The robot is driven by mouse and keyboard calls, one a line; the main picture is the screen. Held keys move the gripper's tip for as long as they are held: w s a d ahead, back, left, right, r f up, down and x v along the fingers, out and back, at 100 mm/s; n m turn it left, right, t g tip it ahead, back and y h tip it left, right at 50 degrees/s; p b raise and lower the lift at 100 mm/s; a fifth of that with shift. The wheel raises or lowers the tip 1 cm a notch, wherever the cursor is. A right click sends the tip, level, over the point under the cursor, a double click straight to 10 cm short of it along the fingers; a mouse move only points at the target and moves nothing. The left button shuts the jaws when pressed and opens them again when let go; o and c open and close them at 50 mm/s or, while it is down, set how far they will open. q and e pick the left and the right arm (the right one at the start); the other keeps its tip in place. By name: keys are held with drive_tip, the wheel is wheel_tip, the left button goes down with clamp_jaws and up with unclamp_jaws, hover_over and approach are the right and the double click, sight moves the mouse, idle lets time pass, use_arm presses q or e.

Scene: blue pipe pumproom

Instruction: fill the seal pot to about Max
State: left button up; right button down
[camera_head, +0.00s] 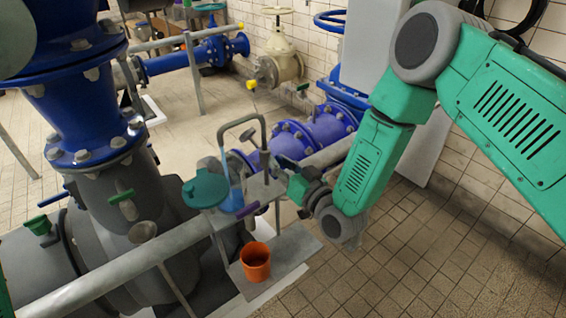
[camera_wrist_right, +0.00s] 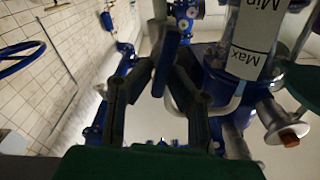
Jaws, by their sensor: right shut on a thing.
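The seal pot (camera_head: 234,188) shows in the head view as a clear vessel with blue in it, beside a round green lid (camera_head: 205,189). In the right wrist view its label (camera_wrist_right: 250,38) reads Min and Max upside down; I cannot tell the liquid level. My right gripper (camera_head: 284,177) is just right of the pot. In the right wrist view my right gripper (camera_wrist_right: 166,68) is shut on a dark blue handle (camera_wrist_right: 168,62). An orange cup (camera_head: 256,262) stands upright below the pot. My left gripper is out of view.
The cup stands on a grey plate (camera_head: 296,247). A bent grey pipe (camera_head: 243,121) rises beside the pot. A grey rail (camera_head: 110,270) crosses the front, with large blue and grey pipework (camera_head: 85,120) at left. Tiled floor (camera_head: 400,265) is clear at right.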

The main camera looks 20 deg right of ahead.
drive_tip(key=shift+s+a+f+g, duration=0.15)
drive_tip(key=shift+s+a+f, duration=0.1)
drive_tip(key=shift+f, duration=0.2)
drive_tip(key=shift+s+a+f+g, duration=0.15)
drive_tip(key=shift+s+a+f, duration=0.1)
drive_tip(key=shift+f, duration=0.2)
drive_tip(key=c, duration=1.6)
unclamp_jaws()
drive_tip(key=shift+w, duration=0.1)
drive_tip(key=shift+w+a+f, duration=0.2)
drive_tip(key=shift+w+f, duration=0.05)
drive_tip(key=shift+w, duration=0.4)
drive_tip(key=shift+r, duration=0.1)
drive_tip(key=shift+s+r, duration=0.15)
drive_tip(key=shift+s, duration=0.25)
drive_tip(key=v, duration=1.1)
drive_tip(key=shift+f, duration=0.35)
drive_tip(key=shift+d, duration=0.15)
